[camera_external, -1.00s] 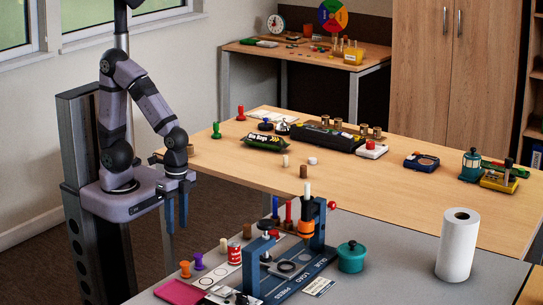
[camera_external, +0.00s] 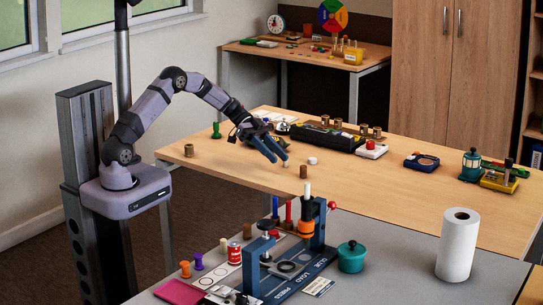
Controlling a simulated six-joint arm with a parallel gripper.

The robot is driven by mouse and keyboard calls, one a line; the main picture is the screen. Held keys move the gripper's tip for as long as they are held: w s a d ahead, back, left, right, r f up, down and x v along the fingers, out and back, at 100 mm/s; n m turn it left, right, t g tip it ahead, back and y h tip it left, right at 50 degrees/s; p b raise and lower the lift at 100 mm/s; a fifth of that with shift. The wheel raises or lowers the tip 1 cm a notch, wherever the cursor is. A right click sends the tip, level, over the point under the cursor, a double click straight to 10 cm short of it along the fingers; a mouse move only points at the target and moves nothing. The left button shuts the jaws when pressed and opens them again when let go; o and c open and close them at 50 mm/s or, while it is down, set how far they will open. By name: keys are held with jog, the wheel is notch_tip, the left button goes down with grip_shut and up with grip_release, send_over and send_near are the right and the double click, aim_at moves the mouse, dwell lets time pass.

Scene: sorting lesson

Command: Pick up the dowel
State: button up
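A small pale upright cylinder (camera_external: 286,164), which looks like the dowel, stands on the wooden table. Its upper part is partly hidden by a fingertip. My gripper (camera_external: 280,159) reaches down over the table from the left. Its two blue fingers are apart, with one tip at the pale cylinder and the other to its left. I cannot tell whether the cylinder is between the fingers or behind them. A brown cylinder (camera_external: 303,171) stands just to the right, and a flat whitish disc (camera_external: 312,161) lies behind it.
A black tray (camera_external: 325,136) lies behind my gripper. The grey front table holds a blue press fixture (camera_external: 310,225), a teal pot (camera_external: 351,257) and a paper roll (camera_external: 457,245).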

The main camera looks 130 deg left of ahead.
jog(key=s+a, duration=0.2)
jog(key=s+a+y, duration=0.1)
jog(key=s+a, duration=0.1)
jog(key=s, duration=0.1)
jog(key=s+a+t+y, duration=0.1)
jog(key=s+a, duration=0.1)
jog(key=shift+s+a+f, duration=0.25)
jog(key=shift+s+f, duration=0.15)
jog(key=shift+x, duration=1.05)
jog(key=shift+w+a+p, duration=0.1)
jog(key=shift+w+p, duration=0.4)
jog(key=shift+w, duration=0.2)
jog(key=x, duration=0.4)
jog(key=shift+a+p, duration=0.2)
jog(key=shift+p, duration=0.2)
grip_shut()
